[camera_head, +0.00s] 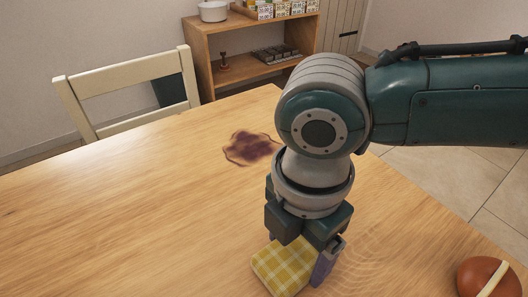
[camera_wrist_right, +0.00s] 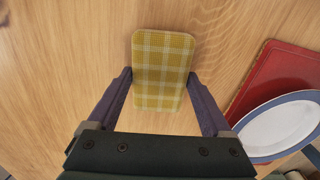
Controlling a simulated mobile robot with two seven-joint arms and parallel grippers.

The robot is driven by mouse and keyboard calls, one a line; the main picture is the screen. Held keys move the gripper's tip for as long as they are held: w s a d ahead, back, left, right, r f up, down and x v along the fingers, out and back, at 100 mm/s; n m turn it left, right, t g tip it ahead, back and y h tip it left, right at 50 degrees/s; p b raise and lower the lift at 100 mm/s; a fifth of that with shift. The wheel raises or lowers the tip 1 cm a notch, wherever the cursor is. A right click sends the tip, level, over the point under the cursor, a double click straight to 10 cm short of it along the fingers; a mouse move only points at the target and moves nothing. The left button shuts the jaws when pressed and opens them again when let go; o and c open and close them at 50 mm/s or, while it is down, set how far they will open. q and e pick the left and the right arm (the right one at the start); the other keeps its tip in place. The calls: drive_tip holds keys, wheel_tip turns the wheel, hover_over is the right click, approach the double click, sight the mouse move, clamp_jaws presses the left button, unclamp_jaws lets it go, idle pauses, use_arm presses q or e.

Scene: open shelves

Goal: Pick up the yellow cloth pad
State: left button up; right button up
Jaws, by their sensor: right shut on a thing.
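The yellow checked cloth pad (camera_head: 283,268) is at the front of the wooden table, below my right gripper (camera_head: 299,258). The wrist view shows the pad (camera_wrist_right: 163,60) between the two purple fingers of my right gripper (camera_wrist_right: 160,77), one finger against each side. The gripper is shut on the pad. Whether the pad touches the table or is just above it, I cannot tell. Part of the pad is hidden behind the gripper in the head view. My left gripper is not in view.
A dark purple stain (camera_head: 250,148) marks the wooden table (camera_head: 120,215). A reddish-brown rounded thing with a cream strip (camera_head: 485,277) is at the lower right. The wrist view shows a red tray (camera_wrist_right: 275,75) and a blue-rimmed white plate (camera_wrist_right: 283,128). A chair (camera_head: 125,62) stands behind. The table's left is clear.

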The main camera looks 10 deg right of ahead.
sight(296, 251)
wheel_tip(296, 251, up, 20)
drive_tip(key=p, duration=0.5)
drive_tip(key=o, duration=0.8)
drive_tip(key=c, duration=0.6)
drive_tip(key=shift+c, duration=0.2)
